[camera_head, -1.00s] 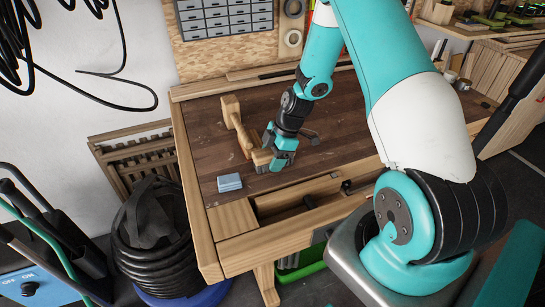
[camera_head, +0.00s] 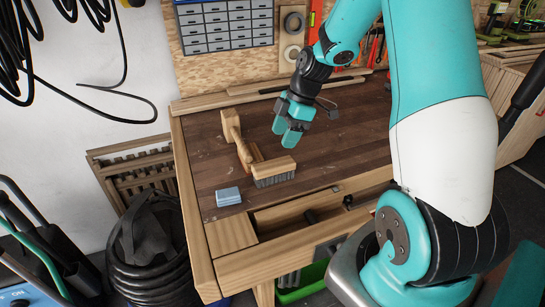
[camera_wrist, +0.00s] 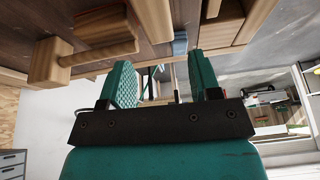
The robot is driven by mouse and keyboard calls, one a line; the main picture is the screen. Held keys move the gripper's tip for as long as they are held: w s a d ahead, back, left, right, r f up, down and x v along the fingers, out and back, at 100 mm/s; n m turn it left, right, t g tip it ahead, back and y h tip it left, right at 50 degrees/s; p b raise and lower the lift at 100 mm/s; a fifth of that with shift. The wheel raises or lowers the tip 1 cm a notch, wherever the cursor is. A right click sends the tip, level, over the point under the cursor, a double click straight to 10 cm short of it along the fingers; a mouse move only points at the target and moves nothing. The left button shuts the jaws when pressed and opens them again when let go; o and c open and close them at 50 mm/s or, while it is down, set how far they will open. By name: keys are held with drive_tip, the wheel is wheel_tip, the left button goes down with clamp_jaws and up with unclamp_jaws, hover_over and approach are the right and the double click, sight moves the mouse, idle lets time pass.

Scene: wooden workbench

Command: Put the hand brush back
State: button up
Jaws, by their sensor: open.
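The hand brush (camera_head: 274,167), a pale wooden block with dark bristles, rests on the bench top near the front, just behind the drawer opening. It lies beside the handle end of a wooden mallet (camera_head: 232,127); I cannot tell whether they touch. My gripper (camera_head: 287,138) is open and empty, above the bench and behind the brush, apart from it. In the wrist view, both green fingers (camera_wrist: 160,75) stand wide apart with nothing held between them. A pale wooden block, probably the brush (camera_wrist: 154,20), shows beyond them there.
A small blue block (camera_head: 228,197) lies at the bench's front left. The open drawer (camera_head: 290,213) at the front holds dark items. The mallet also shows in the wrist view (camera_wrist: 50,62). The middle and right of the bench top (camera_head: 345,150) are mostly clear.

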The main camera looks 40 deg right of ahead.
drive_tip(key=s+a+r+m, duration=0.25)
drive_tip(key=a+r, duration=0.35)
drive_tip(key=a, duration=0.4)
drive_tip(key=s+a+r+m, duration=0.2)
drive_tip(key=s+a+r, duration=0.1)
drive_tip(key=s+a, duration=0.4)
drive_tip(key=s+a+r+m+g, duration=0.1)
drive_tip(key=s+a+r+m, duration=0.2)
drive_tip(key=s+a, duration=0.5)
drive_tip(key=s+r, duration=0.1)
drive_tip(key=s, duration=0.2)
drive_tip(key=shift+s+r, duration=0.25)
drive_tip(key=shift+s, duration=0.05)
